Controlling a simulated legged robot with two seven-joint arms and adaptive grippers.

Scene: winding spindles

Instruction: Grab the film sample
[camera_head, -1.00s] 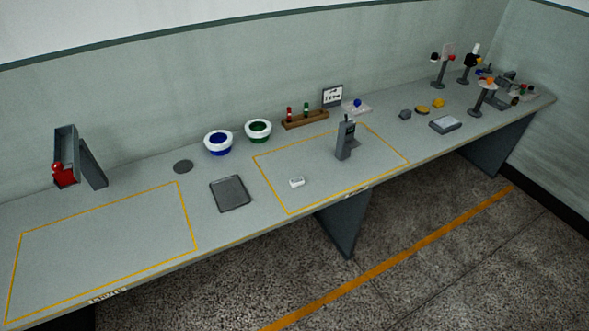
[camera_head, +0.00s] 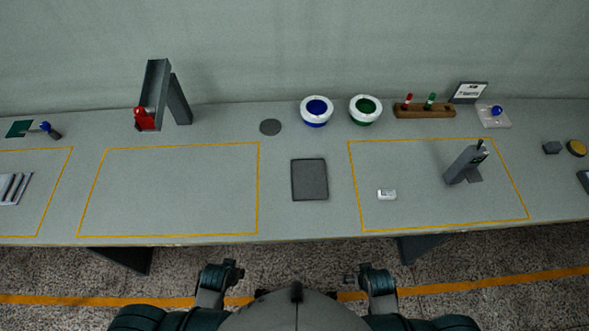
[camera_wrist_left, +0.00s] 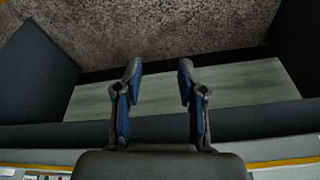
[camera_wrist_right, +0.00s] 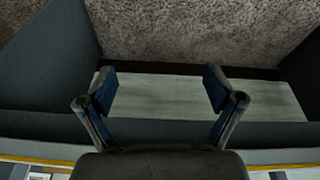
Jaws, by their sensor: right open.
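I cannot tell for sure which item is the film sample. A small white block (camera_head: 387,194) lies in the right yellow-outlined area, left of a grey upright handheld device (camera_head: 465,164). A dark flat pad (camera_head: 309,180) lies left of that area. My left gripper (camera_wrist_left: 158,82) is open and empty in the left wrist view, with its fingers apart. My right gripper (camera_wrist_right: 160,88) is open and empty in the right wrist view, fingers spread wider. Both arms show at the bottom of the head view, in front of the bench edge, away from every item.
The grey bench (camera_head: 200,225) spans the view. At its back stand a grey chute with a red part (camera_head: 145,118), a blue-centred bowl (camera_head: 317,110), a green-centred bowl (camera_head: 365,108) and a wooden rack (camera_head: 425,111). The left outlined area is bare.

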